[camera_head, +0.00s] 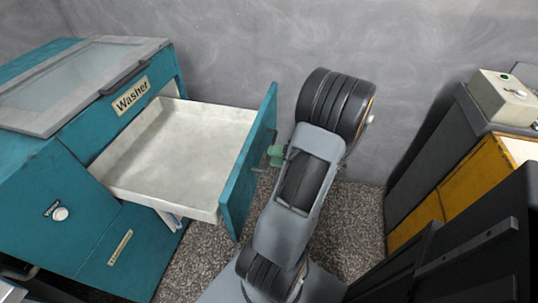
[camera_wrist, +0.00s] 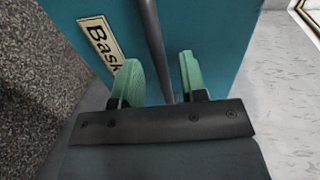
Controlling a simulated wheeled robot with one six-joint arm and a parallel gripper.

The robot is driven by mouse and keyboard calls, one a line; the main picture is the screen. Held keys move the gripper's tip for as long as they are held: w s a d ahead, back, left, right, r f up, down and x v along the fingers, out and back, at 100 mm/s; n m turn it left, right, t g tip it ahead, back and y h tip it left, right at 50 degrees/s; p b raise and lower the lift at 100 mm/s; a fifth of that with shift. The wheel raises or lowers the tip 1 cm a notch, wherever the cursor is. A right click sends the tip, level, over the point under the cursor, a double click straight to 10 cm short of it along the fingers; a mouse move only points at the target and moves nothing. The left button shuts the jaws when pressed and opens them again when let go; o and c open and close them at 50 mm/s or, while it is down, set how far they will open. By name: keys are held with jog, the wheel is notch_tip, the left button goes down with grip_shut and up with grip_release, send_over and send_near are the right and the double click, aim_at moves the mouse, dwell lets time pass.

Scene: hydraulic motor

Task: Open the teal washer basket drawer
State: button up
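The teal washer (camera_head: 75,175) stands at the left in the head view, with a "Washer" label. Its basket drawer (camera_head: 248,165) is pulled far out, showing an empty pale tray (camera_head: 185,145) inside. My gripper (camera_head: 276,155) is at the outer side of the teal drawer front. In the wrist view, the drawer front (camera_wrist: 215,35) carries a partly hidden "Bask" label (camera_wrist: 100,40). A dark bar handle (camera_wrist: 153,40) runs between the green fingers of my gripper (camera_wrist: 160,65). The fingers are apart, with gaps beside the bar; the handle's lower end is hidden.
A grey wall (camera_head: 240,50) stands behind. A yellow and dark grey cabinet (camera_head: 455,185) with a beige box (camera_head: 500,95) on it is at the right. Speckled floor (camera_head: 195,255) shows below the drawer. The washer's glass lid (camera_head: 80,85) is shut.

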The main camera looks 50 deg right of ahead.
jog(key=v, duration=1.1)
jog(key=shift+p, duration=0.45)
